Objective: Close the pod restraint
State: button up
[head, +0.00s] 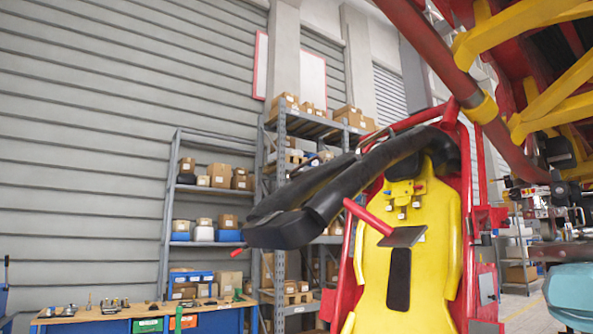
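The pod is a yellow seat (430,245) in a red frame (349,262), standing right of centre in the head view. Its restraint (335,190) is a pair of thick black padded bars. They are raised, reaching from the top of the seat out to the left, well away from the seat back. A red bar (368,216) with a dark flat pad (403,237) at its end stands out in front of the seat. I cannot make out my gripper in this view.
Red and yellow beams (535,90) hang overhead at the upper right. Grey shelves (168,210) with boxes stand behind, left of the seat. A workbench (125,317) with tools is at the lower left. A rounded teal shape (572,294) shows at the lower right edge.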

aim_at(272, 224)
jog(key=z, duration=0.25)
jog(key=k, duration=0.2)
jog(key=u, duration=1.55)
jog(key=i, duration=1.2)
jog(key=u, duration=0.5)
jog(key=i, duration=1.25)
jog(key=z, duration=0.95)
jog(key=i, duration=0.85)
jog(key=z, duration=0.9)
